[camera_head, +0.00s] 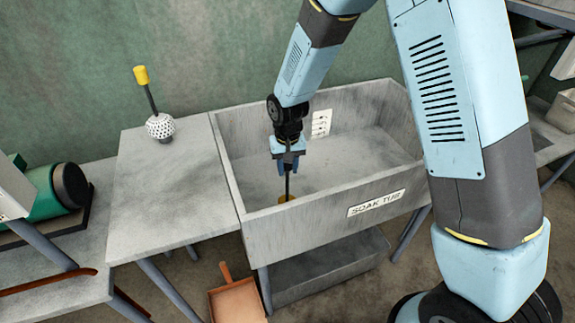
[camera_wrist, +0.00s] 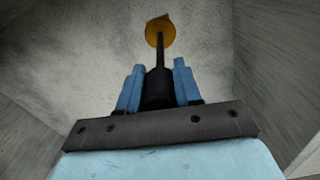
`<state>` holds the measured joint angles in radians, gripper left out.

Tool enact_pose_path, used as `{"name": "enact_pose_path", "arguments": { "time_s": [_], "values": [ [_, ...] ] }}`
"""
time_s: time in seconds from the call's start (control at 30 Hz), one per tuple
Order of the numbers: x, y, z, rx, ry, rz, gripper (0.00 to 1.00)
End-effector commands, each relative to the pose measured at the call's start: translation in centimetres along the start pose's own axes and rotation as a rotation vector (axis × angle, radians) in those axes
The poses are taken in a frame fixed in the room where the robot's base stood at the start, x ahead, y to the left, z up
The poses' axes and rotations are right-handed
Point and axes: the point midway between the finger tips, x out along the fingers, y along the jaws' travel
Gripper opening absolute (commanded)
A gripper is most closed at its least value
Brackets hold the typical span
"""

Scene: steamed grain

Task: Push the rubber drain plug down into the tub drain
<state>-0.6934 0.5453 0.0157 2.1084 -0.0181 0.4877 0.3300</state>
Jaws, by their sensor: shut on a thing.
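The grey soak tub (camera_head: 300,232) stands in the middle of the head view. My gripper (camera_head: 286,165) points down inside it, near its front left. Its blue fingers are shut on the black grip of a tool (camera_wrist: 158,90). A thin black rod runs from the grip to an orange-yellow piece (camera_wrist: 160,31), which looks like the drain plug. In the head view this piece shows low behind the tub's front wall (camera_head: 287,198). I cannot tell whether it touches the tub floor or sits in a drain. No drain opening is visible; the piece or the front wall may hide it.
A white perforated ball (camera_head: 160,126) with a dark rod and yellow top stands on the grey side table (camera_head: 165,190). A white plate (camera_head: 321,123) is on the tub's back wall. An orange-brown dustpan (camera_head: 237,300) lies below. The tub's right half is clear.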

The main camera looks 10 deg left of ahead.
Motion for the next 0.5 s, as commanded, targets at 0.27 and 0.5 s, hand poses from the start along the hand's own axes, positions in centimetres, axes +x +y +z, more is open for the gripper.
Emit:
{"name": "enact_pose_path", "arguments": {
  "time_s": [0.27,0.5],
  "values": [
    [0.68,-0.01,0.0,0.0,0.0,0.0,0.0],
    [0.79,-0.02,-0.01,0.0,0.001,0.0,0.0]
  ]
}}
